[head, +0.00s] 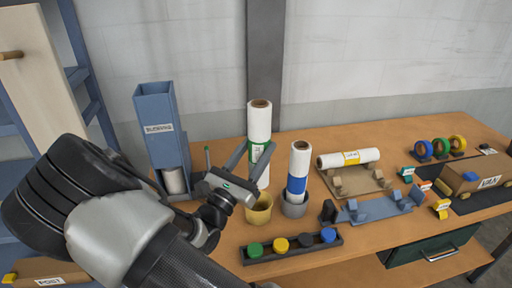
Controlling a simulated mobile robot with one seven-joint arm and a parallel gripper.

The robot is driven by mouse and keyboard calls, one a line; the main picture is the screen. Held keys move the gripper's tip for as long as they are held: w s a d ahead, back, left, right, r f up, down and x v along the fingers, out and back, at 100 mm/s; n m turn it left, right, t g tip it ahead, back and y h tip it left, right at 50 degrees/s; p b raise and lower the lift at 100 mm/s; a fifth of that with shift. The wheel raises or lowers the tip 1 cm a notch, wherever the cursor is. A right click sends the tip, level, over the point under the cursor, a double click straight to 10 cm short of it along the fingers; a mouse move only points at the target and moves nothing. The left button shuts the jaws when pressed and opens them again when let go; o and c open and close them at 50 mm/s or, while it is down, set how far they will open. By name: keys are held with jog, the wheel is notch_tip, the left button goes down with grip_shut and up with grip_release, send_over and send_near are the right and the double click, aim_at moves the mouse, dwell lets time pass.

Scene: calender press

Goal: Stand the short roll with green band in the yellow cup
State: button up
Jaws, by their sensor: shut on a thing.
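The white roll with a green band (260,121) stands upright, its open core end facing up. My gripper (257,149) is shut on it, with one finger on each side near the green band. The yellow cup (259,214) is on the table directly below the roll in the picture. The roll's lower end is at about the cup's rim; I cannot tell whether it is inside the cup or just above or behind it.
A roll with a blue band (300,161) stands in a grey cup (294,208) close on the right. A dark tray of coloured knobs (291,247) lies in front. A blue bin (162,130) stands left. A yellow-banded roll (348,158) lies on a wooden cradle.

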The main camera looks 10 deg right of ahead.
notch_tip(320, 180, down, 11)
jog(key=b, duration=0.8)
jog(key=shift+r, duration=0.1)
dwell(0.4)
jog(key=o, duration=1.3)
jog(key=v, duration=1.7)
jog(key=shift+s+a, duration=0.1)
